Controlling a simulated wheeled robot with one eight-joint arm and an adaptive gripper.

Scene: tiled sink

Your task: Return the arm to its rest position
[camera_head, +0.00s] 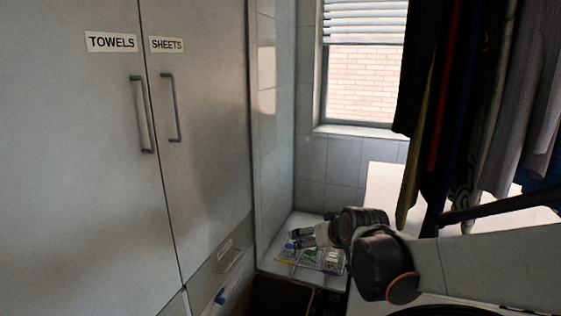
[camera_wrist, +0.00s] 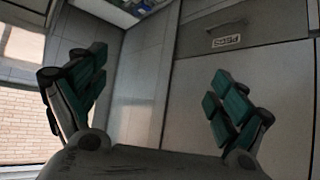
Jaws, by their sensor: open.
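My gripper (camera_wrist: 160,100) is open in the wrist view, with its two teal-padded fingers wide apart and nothing between them. In the head view my gripper (camera_head: 296,239) is at the end of my arm, which reaches in from the lower right. It appears above or in front of a low tiled ledge holding small items (camera_head: 318,258). I cannot tell whether it touches them. My arm's black joints show near the picture's lower middle.
Tall grey cupboards labelled TOWELS (camera_head: 75,150) and SHEETS (camera_head: 195,120) fill the left. Hanging clothes (camera_head: 470,100) are at the upper right, close above my arm. A window (camera_head: 362,80) is behind. A dark open box (camera_head: 275,297) is below the ledge.

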